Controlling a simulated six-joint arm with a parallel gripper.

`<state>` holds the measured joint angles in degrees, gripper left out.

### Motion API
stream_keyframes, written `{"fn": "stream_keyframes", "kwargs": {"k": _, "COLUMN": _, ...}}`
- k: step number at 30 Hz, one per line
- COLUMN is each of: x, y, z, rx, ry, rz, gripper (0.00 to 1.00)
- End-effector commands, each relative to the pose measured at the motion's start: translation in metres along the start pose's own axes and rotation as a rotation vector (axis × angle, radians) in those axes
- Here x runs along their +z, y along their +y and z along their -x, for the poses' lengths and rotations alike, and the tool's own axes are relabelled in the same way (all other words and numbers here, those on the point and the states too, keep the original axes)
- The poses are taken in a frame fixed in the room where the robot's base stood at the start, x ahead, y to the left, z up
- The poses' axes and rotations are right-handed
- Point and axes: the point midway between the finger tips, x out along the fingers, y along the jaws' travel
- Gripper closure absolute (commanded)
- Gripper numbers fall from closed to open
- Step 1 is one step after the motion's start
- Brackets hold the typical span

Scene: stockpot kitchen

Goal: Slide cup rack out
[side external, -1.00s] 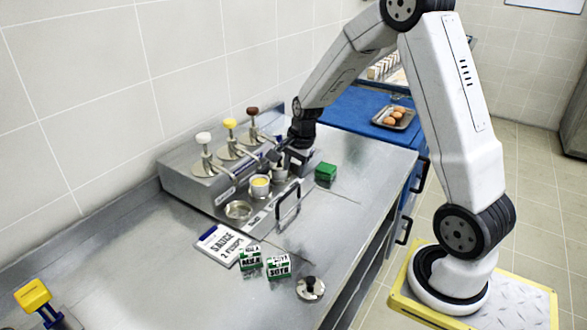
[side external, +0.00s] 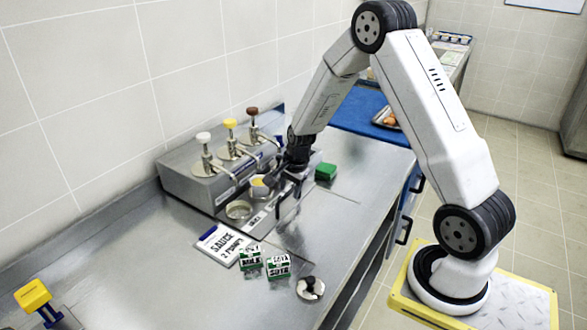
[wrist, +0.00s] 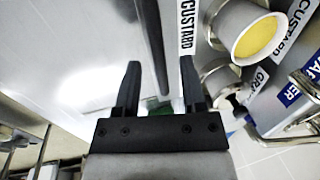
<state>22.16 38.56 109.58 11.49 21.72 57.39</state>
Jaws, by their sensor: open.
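The cup rack (side external: 257,219) is a low metal tray in front of the pump dispenser, with an upright bar handle (side external: 280,210) at its front. An empty-looking cup (side external: 238,210) and a yellow-filled cup (side external: 259,188) stand along it; the yellow-filled cup (wrist: 257,37) also shows in the wrist view. My gripper (side external: 288,182) is low over the rack near the handle and partly hides that area. In the wrist view my gripper (wrist: 161,62) is open, its right finger close to a white CUSTARD label (wrist: 189,27). I cannot tell whether it touches the rack.
The dispenser (side external: 190,180) with three pumps backs the rack. A green block (side external: 326,172) lies to the right. A sauce card (side external: 226,244), milk and soya cartons (side external: 278,266) and a round lidded item (side external: 311,288) lie nearer. The counter's front left is mostly clear.

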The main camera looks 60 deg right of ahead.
Motion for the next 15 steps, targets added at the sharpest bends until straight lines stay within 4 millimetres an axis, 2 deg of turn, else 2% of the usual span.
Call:
{"fn": "stream_keyframes", "kwargs": {"k": 8, "x": 0.0001, "y": -0.0001, "z": -0.0012, "rx": 0.0, "ry": 0.0, "rz": 0.0, "gripper": 0.47}}
{"fn": "stream_keyframes", "kwargs": {"k": 9, "x": 0.0001, "y": -0.0001, "z": -0.0011, "rx": 0.0, "ry": 0.0, "rz": 0.0, "gripper": 0.54}}
{"fn": "stream_keyframes", "kwargs": {"k": 11, "x": 0.0001, "y": 0.0, "z": -0.0011, "rx": 0.0, "ry": 0.0, "rz": 0.0, "gripper": 0.73}}
{"fn": "stream_keyframes", "kwargs": {"k": 13, "x": 0.0001, "y": 0.0, "z": -0.0011, "rx": 0.0, "ry": 0.0, "rz": 0.0, "gripper": 0.95}}
{"fn": "stream_keyframes", "kwargs": {"k": 14, "x": 0.0001, "y": 0.0, "z": -0.0011, "rx": 0.0, "ry": 0.0, "rz": 0.0, "gripper": 1.0}}
{"fn": "stream_keyframes", "kwargs": {"k": 15, "x": 0.0001, "y": -0.0001, "z": -0.001, "rx": 0.0, "ry": 0.0, "rz": 0.0, "gripper": 1.0}}
